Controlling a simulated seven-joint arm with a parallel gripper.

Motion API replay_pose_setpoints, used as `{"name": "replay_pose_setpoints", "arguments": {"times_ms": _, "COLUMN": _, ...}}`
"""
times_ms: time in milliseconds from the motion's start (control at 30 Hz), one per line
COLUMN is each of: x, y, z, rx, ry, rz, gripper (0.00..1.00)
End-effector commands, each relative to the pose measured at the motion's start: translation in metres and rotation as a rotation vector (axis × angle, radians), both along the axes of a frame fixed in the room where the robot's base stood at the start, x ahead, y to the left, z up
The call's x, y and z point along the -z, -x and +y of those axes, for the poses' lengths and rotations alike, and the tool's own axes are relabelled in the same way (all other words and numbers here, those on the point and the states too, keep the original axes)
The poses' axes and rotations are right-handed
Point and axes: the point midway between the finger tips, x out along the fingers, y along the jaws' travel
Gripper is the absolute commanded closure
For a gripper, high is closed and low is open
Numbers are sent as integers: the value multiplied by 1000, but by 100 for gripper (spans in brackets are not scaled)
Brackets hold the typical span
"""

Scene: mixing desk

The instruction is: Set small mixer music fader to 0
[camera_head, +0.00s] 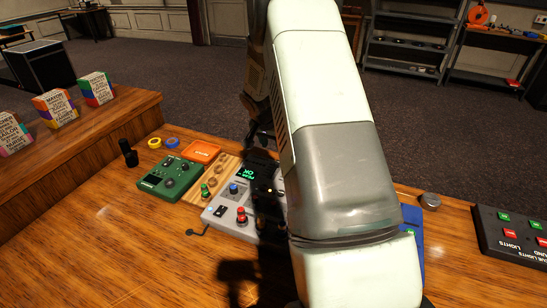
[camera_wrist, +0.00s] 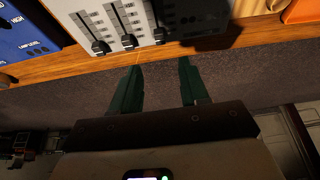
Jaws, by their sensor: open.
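The small mixer (camera_head: 229,213) is a light grey panel on the wooden desk, partly hidden behind my arm in the head view. In the wrist view, the mixer panel (camera_wrist: 93,22) shows at the top edge with three black fader caps, the left one (camera_wrist: 101,46), the middle one (camera_wrist: 129,41) and the right one (camera_wrist: 159,35). I cannot read which is the music fader. My gripper (camera_wrist: 160,66) is open and empty, with its two dark green fingers apart and the tips just below the fader caps in the picture. I see no contact with a fader.
A green box (camera_head: 170,179) with knobs and an orange case (camera_head: 202,151) lie left of the mixer. A blue panel (camera_wrist: 29,29) adjoins it in the wrist view. A black light panel (camera_head: 512,236) stands at the far right. The desk's front left (camera_head: 90,255) is clear.

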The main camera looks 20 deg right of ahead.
Motion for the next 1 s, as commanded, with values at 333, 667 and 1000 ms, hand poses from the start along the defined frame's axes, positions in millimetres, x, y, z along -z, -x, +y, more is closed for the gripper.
{"name": "replay_pose_setpoints", "arguments": {"times_ms": 333, "x": 47, "y": -12, "z": -13, "rx": 5, "ry": -3, "rz": 3, "gripper": 55}}
{"name": "replay_pose_setpoints", "arguments": {"times_ms": 667, "x": 94, "y": -27, "z": -27, "rx": 3, "ry": -2, "rz": 1, "gripper": 55}}
{"name": "replay_pose_setpoints", "arguments": {"times_ms": 1000, "x": 103, "y": -30, "z": -30, "rx": 4, "ry": -1, "rz": -1, "gripper": 55}}
